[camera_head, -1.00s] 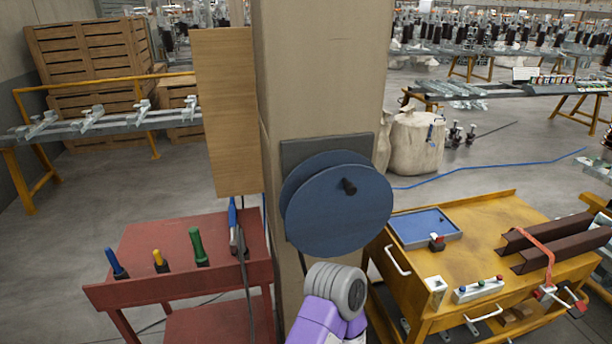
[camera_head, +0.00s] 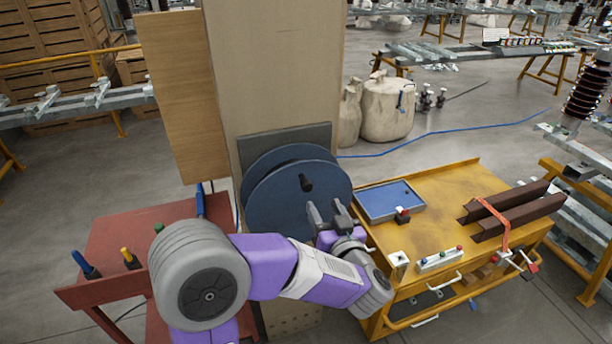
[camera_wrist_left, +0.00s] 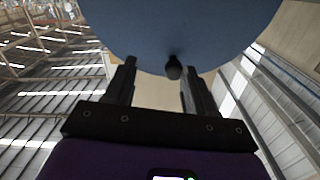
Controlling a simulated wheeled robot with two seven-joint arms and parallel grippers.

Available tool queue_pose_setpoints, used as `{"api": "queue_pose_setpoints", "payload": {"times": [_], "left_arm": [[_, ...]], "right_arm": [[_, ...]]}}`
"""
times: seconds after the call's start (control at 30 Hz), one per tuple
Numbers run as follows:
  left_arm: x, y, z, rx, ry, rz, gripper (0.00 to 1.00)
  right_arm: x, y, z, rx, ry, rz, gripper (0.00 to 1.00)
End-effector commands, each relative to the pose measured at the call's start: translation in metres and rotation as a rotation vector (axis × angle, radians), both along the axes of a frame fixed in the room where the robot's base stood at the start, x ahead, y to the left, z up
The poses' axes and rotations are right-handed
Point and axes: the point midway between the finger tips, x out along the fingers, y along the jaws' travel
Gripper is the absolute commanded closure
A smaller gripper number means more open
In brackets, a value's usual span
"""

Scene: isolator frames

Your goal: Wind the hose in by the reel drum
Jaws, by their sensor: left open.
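The blue reel drum (camera_head: 285,212) is mounted on a dark plate on the front of the tan column, and a dark crank knob (camera_head: 306,183) sticks out of its face. The blue hose (camera_head: 440,132) runs over the floor from behind the column toward the upper right. My left gripper (camera_head: 329,213) is open in front of the drum's lower right, just below and right of the knob. In the left wrist view the open fingers (camera_wrist_left: 155,80) point at the drum (camera_wrist_left: 180,30), and the knob (camera_wrist_left: 173,67) shows between them, nearer the right finger. Contact cannot be told. My right gripper is out of view.
A yellow cart (camera_head: 440,205) with a blue tray (camera_head: 390,201) and brown beams (camera_head: 505,212) stands right of the column (camera_head: 275,80). A red cart (camera_head: 125,240) with upright handles stands left. White sacks (camera_head: 387,108) stand behind on the floor.

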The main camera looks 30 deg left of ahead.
Motion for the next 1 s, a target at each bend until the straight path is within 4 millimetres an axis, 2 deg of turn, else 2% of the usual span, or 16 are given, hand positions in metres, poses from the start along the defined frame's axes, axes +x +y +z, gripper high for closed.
{"api": "queue_pose_setpoints", "payload": {"times": [0.03,0.13,0.6,1.0], "left_arm": [[-0.008,0.003,0.014,0.006,-0.010,0.035,0.45],[-0.014,0.009,0.024,0.015,-0.010,0.076,0.45],[0.024,0.060,0.023,0.017,-0.009,0.082,0.45],[0.030,0.067,0.023,0.017,-0.008,0.079,0.47]], "right_arm": [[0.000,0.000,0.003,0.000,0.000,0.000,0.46],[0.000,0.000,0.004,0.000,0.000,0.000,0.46],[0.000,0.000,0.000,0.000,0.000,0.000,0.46],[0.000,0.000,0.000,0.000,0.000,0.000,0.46]]}}
